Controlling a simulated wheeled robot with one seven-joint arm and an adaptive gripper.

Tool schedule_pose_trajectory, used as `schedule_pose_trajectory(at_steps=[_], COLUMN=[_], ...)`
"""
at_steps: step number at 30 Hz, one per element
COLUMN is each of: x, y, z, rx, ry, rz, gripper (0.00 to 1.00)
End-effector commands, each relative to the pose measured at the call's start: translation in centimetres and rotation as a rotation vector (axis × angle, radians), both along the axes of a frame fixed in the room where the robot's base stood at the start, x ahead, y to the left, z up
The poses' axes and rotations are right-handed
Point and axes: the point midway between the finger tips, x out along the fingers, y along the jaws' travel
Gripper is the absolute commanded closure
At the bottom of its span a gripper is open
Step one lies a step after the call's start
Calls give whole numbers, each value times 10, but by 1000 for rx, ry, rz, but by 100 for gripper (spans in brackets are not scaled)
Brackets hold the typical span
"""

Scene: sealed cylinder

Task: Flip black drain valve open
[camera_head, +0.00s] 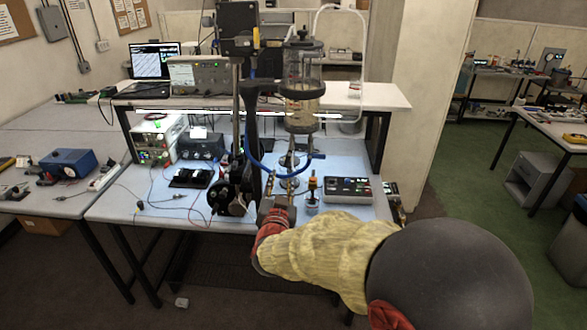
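The sealed cylinder (301,88) is a clear upright vessel with a dark cap, held beside a tall black stand (239,110) on the workbench. A blue tube (262,170) curves below it. Dark fittings (289,161) sit under the cylinder; the black drain valve appears to be among them, but its handle is too small to make out. My gripper (279,188) is just below these fittings, at the end of my arm reaching in from the lower right. Two finger-like shapes point up toward the fittings. Whether they touch the valve or hold anything is unclear.
A raised shelf (380,97) with an oscilloscope (196,73) runs behind. Loose cables cross the bench at left.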

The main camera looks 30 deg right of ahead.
Motion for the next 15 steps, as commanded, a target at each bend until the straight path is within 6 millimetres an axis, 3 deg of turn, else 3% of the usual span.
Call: schedule_pose_trajectory(at_steps=[3, 7, 15], x=[-5, -1, 32], y=[-9, -15, -38], z=[16, 21, 21], rx=[-41, -58, -58], ry=[-47, -59, -57], rz=[-39, -48, -48], gripper=[70, 70, 70])
